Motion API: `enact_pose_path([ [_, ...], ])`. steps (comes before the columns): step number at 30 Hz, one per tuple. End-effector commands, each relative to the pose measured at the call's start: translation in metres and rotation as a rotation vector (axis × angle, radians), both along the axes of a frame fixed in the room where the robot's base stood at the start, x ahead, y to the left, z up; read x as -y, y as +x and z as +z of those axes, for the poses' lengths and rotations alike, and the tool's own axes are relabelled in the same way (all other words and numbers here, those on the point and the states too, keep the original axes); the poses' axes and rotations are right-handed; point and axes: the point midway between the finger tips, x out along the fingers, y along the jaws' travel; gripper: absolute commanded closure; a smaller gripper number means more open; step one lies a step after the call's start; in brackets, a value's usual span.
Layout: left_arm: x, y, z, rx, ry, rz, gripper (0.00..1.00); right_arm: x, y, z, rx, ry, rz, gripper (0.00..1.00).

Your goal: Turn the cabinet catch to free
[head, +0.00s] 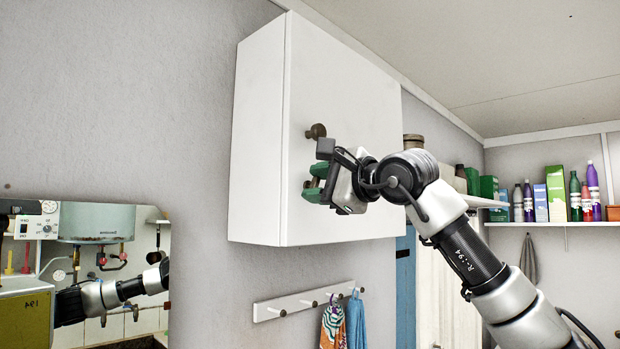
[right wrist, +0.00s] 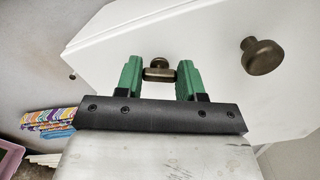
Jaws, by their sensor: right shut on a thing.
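The white wall cabinet (head: 262,140) hangs on the grey wall, its door closed in the head view. The cabinet catch (right wrist: 160,70) is a small brown metal turn-piece on the door. In the right wrist view its bar lies crosswise between the green fingers. My right gripper (head: 313,187) is at the lower part of the door, shut on the catch; it also shows in the right wrist view (right wrist: 160,80). In the head view the gripper hides most of the catch. My left gripper is not in view.
A round brown knob (head: 316,131) sits on the door just above my right gripper. A hook rail (head: 290,306) with cloths hangs below the cabinet. A mirror (head: 100,270) is at the lower left. Shelves with bottles (head: 575,196) are at the right.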

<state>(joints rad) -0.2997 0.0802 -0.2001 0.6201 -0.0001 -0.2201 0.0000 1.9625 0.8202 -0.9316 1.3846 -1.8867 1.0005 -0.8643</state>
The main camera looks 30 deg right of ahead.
Motion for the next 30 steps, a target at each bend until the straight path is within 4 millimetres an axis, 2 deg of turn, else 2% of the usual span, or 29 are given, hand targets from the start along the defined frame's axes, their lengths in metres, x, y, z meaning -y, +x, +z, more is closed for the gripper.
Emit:
enact_pose_path([
  [6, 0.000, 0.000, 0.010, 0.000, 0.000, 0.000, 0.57, -0.001, -0.001, 0.002, 0.061, -0.170, 0.003, 0.85],
  [15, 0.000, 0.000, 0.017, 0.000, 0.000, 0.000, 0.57, 0.000, -0.001, 0.000, 0.119, -0.333, 0.001, 0.85],
  [30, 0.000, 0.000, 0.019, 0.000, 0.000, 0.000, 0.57, 0.000, -0.001, 0.000, 0.148, -0.406, 0.000, 0.85],
])
